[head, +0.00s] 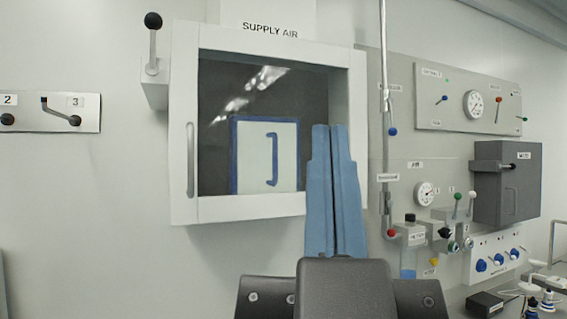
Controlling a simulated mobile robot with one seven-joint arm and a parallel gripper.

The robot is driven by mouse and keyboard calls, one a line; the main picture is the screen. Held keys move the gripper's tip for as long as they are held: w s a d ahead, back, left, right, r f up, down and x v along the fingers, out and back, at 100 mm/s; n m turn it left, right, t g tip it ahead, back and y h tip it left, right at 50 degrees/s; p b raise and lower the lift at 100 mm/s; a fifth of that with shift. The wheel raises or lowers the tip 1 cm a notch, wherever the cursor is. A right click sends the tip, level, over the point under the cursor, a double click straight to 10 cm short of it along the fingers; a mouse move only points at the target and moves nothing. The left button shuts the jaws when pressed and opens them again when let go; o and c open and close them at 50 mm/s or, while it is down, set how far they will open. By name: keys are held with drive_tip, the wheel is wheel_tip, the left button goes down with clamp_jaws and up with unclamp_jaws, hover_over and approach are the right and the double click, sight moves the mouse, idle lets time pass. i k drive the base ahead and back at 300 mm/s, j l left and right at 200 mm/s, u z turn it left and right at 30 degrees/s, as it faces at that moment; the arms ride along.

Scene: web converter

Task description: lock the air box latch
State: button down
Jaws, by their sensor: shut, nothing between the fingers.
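The white air box (250,207), labelled "SUPPLY AIR", is on the wall in the head view, with a dark window in its front. A lever with a black ball knob (153,20) stands upright on a white bracket at the box's upper left; it looks like the latch. A pale vertical handle (190,160) is on the left of the front frame. My gripper (329,128), with blue fingers, points up in front of the box's lower right. It is shut and empty, to the right of the lever and apart from it. It hides part of the window and frame.
Behind the window is a white panel (252,160) with blue edges and a blue handle. Levers (62,113) numbered 2 and 3 are on the left wall. A vertical pipe (384,60), gauges and a grey box (508,185) crowd the right. The wall below the lever is bare.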

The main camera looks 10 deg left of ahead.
sight(154, 21)
drive_tip(key=i+j+u, duration=0.1)
drive_tip(key=i+j, duration=0.25)
drive_tip(key=j, duration=0.25)
drive_tip(key=i+j+u, duration=0.1)
drive_tip(key=i+j, duration=0.25)
drive_tip(key=j, duration=0.2)
drive_tip(key=i+j+u, duration=0.1)
drive_tip(key=i+j, duration=0.3)
drive_tip(key=j, duration=0.15)
